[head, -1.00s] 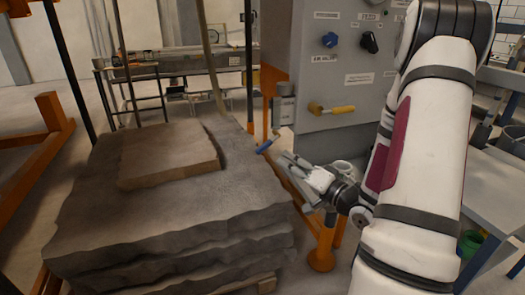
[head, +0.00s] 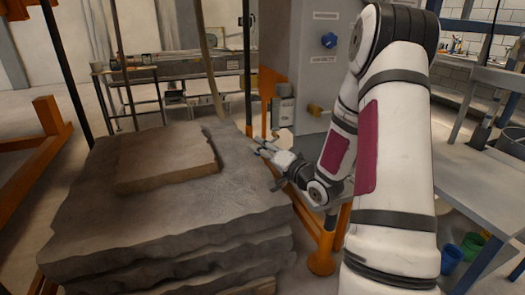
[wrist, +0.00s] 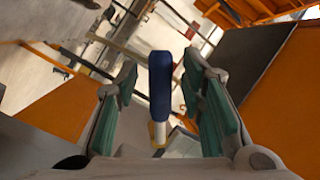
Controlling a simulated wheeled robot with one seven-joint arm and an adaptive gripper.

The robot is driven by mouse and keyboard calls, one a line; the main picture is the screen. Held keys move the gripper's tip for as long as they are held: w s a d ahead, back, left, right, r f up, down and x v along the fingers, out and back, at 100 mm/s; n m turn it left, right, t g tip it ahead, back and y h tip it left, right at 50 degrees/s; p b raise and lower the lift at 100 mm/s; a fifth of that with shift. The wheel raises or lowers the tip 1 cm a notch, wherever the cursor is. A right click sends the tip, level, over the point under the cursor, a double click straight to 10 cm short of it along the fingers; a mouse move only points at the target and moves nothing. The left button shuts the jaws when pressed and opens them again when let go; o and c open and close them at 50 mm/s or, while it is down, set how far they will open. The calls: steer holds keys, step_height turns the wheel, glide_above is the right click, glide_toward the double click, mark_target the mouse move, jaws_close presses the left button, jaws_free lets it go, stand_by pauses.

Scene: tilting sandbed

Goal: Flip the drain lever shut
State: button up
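A blue-handled lever (wrist: 160,85) with a brass-coloured end (wrist: 158,134) stands upright in the picture in the wrist view. It lies between the two green-padded fingers of my gripper (head: 262,147), which are spread, with a visible gap on each side of the handle. In the head view my gripper is at the right back edge of the sandbed, beside the orange frame, and it hides most of this lever. No readable label tells me which lever is the drain.
The layered sandbed (head: 110,225) with a flat slab (head: 165,160) on top fills the lower left. The grey panel (head: 318,75) with a blue knob (head: 329,41) stands behind my arm. An orange post (head: 322,255) and a grey table (head: 480,180) stand to the right.

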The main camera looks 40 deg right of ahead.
jaws_close()
steer(key=shift+r, duration=0.1)
steer(key=m+p, duration=0.1)
steer(key=r+m+t+p, duration=0.1)
steer(key=m+p, duration=0.1)
steer(key=shift+a+r, duration=0.3)
steer(key=shift+a, duration=0.05)
steer(key=shift+w+a+r+m+t+h+p, duration=0.1)
steer(key=shift+r+m+t+h+p, duration=0.25)
steer(key=shift+m+p, duration=0.55)
steer(key=shift+r+m+t+h+p, duration=0.2)
steer(key=shift+r+m+p, duration=0.3)
steer(key=shift+m, duration=0.7)
steer(key=shift+f, duration=0.1)
jaws_free()
